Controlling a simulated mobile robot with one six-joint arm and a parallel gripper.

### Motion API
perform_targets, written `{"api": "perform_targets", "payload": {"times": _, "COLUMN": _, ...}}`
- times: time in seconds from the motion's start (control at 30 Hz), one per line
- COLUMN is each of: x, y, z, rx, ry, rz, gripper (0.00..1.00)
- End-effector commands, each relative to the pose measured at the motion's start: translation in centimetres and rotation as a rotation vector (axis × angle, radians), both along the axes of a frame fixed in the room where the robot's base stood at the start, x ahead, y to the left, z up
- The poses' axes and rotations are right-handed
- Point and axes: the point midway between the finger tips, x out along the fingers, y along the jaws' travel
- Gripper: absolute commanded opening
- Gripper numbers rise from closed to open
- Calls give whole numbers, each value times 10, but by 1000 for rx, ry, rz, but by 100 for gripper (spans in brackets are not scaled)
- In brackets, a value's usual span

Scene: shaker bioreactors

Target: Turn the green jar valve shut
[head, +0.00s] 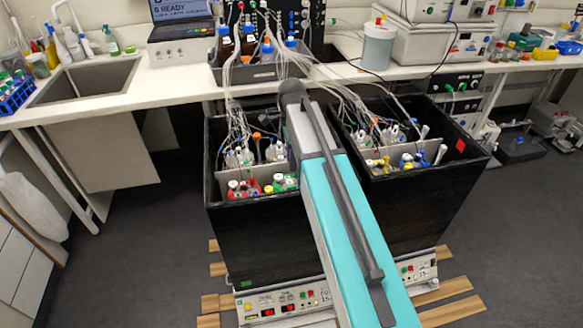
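Green-capped jar fittings (281,184) sit in the front right part of the left black shaker box (262,240), close beside my arm. They are small, and I cannot make out which piece is the green jar's valve or how it is turned. My teal and grey arm runs from the bottom right up over the gap between the two boxes and hides the right edge of the left box. My gripper is not in view; only the arm's links and a dark rounded joint show.
Red-capped fittings (241,188) stand left of the green ones. The right black box (430,205) holds yellow and blue fittings (411,160). Many thin tubes (232,115) run from both boxes to a grey bottle tray (262,75) on the bench.

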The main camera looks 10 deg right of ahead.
Motion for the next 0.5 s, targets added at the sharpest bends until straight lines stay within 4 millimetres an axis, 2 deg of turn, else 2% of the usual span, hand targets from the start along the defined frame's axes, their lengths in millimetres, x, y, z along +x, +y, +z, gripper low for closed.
{"api": "perform_targets", "payload": {"times": 0.2, "x": 1, "y": 0, "z": 19, "rx": 0, "ry": -1, "rz": 0, "gripper": 27}}
{"api": "perform_targets", "payload": {"times": 0.5, "x": 0, "y": 0, "z": 27, "rx": 0, "ry": 0, "rz": 0, "gripper": 27}}
